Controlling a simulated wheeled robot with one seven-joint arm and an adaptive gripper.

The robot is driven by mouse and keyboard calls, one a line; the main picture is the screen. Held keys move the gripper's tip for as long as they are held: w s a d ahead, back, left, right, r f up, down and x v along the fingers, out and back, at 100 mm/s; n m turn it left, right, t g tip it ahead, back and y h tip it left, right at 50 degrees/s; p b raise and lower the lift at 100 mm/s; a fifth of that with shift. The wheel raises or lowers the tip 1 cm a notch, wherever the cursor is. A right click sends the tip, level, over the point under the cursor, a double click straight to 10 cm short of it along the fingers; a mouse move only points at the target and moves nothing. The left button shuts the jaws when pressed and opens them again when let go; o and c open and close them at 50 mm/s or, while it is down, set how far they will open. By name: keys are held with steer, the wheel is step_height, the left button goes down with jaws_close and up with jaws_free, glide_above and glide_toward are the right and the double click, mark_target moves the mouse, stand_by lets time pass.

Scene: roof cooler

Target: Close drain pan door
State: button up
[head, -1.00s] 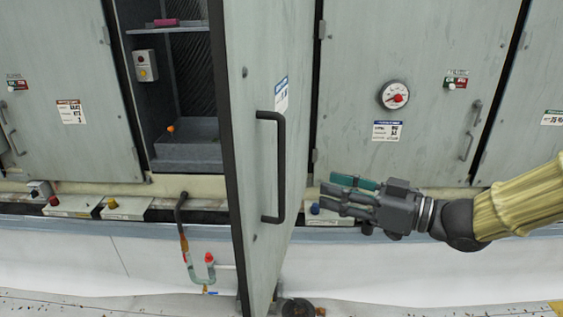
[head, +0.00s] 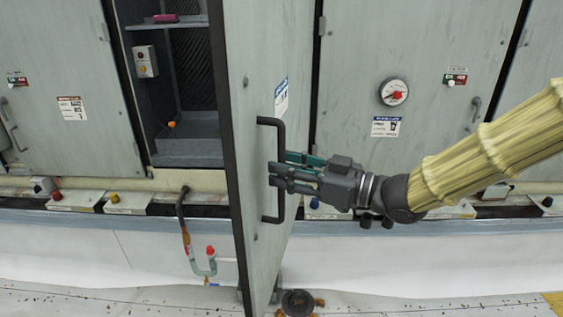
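The drain pan door (head: 262,235) is a tall grey-green panel standing wide open, seen nearly edge-on in the middle of the head view. Its black bar handle (head: 281,143) is upright on the face turned to the right. My gripper (head: 281,170) is level with the middle of the handle, its fingers pointing left. The fingertips overlap the handle bar in the picture; I cannot tell whether they touch it. A gap shows between the upper and lower fingers. The open compartment (head: 190,150) behind the door shows a grey pan at its bottom.
Closed panels stand left (head: 70,120) and right, the right one with a round gauge (head: 393,92). A pipe trap with a red knob (head: 210,251) hangs left of the door's lower edge. A dark round object (head: 298,302) lies on the floor near its foot.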

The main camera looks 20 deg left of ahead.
steer(key=shift+a, duration=0.6)
steer(key=shift+c, duration=0.3)
jaws_close()
steer(key=shift+a, duration=0.1)
